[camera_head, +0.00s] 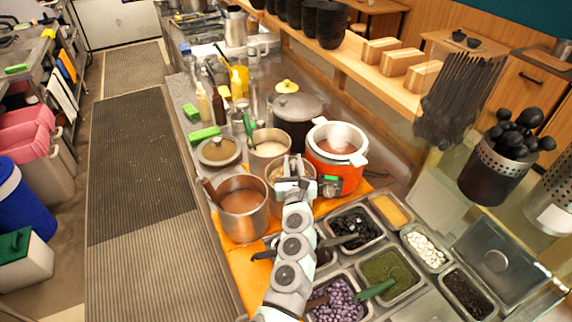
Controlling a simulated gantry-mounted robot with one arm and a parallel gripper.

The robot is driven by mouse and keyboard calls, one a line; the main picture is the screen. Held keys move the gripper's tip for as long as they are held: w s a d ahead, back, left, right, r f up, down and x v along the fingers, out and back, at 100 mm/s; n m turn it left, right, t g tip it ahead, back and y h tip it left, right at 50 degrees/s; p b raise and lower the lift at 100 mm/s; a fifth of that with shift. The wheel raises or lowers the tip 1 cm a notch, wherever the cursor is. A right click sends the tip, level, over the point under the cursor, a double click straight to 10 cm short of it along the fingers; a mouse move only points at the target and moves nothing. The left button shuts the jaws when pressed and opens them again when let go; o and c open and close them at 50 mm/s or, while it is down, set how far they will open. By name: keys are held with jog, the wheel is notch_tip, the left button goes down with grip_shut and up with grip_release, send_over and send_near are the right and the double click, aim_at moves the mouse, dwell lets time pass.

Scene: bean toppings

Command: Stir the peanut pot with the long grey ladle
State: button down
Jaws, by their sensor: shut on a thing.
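My gripper (292,182) is over the front part of a steel pot (272,177) with light tan contents, which looks like the peanut pot. It is shut on a thin grey thing that looks like the handle of the long grey ladle. My gripper and wrist hide most of the ladle and part of the pot. I cannot tell how deep the ladle's bowl sits.
A pot of brown liquid (241,206) with a wooden handle stands left. An orange cooker (335,170) stands right, and a pot of pale liquid (268,149) behind. Topping trays (390,277) lie in front at right. Space around the pot is tight.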

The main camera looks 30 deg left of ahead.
jog(key=shift+s+a+p, duration=0.35)
jog(key=shift+a+p, duration=0.5)
jog(key=shift+a, duration=0.05)
dwell(0.8)
jog(key=shift+f, duration=0.1)
